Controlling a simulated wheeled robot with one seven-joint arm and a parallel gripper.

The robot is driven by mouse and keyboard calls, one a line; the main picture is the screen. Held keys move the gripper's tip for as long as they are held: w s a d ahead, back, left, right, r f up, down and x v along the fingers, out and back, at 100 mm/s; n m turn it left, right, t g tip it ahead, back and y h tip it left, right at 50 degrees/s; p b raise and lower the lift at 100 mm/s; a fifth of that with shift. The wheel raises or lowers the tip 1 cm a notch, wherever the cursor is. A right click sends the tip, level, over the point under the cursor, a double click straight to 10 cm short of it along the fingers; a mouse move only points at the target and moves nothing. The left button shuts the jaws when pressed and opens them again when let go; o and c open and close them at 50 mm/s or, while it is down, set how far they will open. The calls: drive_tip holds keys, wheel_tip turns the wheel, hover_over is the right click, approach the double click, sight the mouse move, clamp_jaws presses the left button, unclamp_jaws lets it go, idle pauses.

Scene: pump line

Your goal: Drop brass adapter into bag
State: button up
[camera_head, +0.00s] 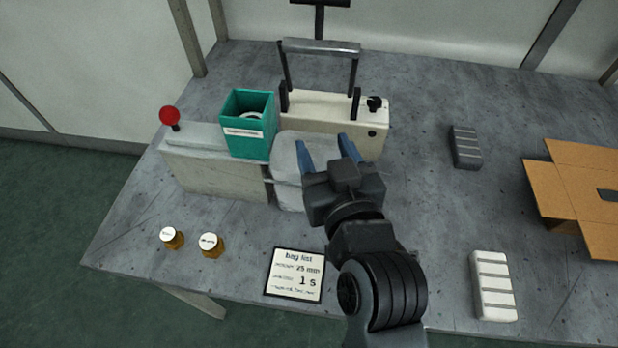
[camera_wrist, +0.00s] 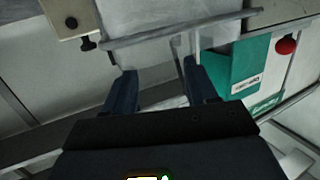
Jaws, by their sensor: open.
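Two brass pieces with white round labels stand at the front left of the table: the left brass piece (camera_head: 172,239) and the right brass piece (camera_head: 211,246). Their labels are too small to read, so I cannot tell which is the adapter. A pale grey bag (camera_head: 285,162) is in the middle, between the beige box and the sealer. What looks like the bag also shows at the top of the wrist view (camera_wrist: 165,14). My gripper (camera_head: 325,151) is open with blue fingers over the bag's right side. In the wrist view, no object shows between the fingertips (camera_wrist: 159,70).
A teal bin (camera_head: 255,148) stands on the beige box (camera_head: 215,178) with a red knob (camera_head: 170,115). A white sealer with a raised bar (camera_head: 335,110) is behind. A bag list card (camera_head: 295,275), grey block (camera_head: 465,147), white block (camera_head: 493,285) and cardboard box (camera_head: 565,190) surround clear table.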

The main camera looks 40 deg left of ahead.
drive_tip(key=shift+b+v, duration=0.4)
drive_tip(key=shift+v, duration=2.35)
drive_tip(key=s+d+f+m+t+h, duration=0.2)
drive_tip(key=s+d+f, duration=0.1)
drive_tip(key=d, duration=0.5)
drive_tip(key=s+d+f+m+t+h, duration=0.1)
drive_tip(key=s+d+f+m+h, duration=0.15)
drive_tip(key=d, duration=0.45)
drive_tip(key=s+d+f+m+t+h, duration=0.2)
drive_tip(key=d+f+m+h, duration=0.1)
drive_tip(key=d, duration=0.5)
drive_tip(key=s+d+r+m+h, duration=0.1)
drive_tip(key=s+d+r+h, duration=0.1)
drive_tip(key=s+d, duration=0.5)
drive_tip(key=s+d+r+m+h, duration=0.2)
drive_tip(key=s+d+r+h, duration=0.1)
drive_tip(key=s+d, duration=0.4)
drive_tip(key=shift+s+h, duration=0.35)
drive_tip(key=shift+s, duration=0.8)
drive_tip(key=shift+r, duration=0.1)
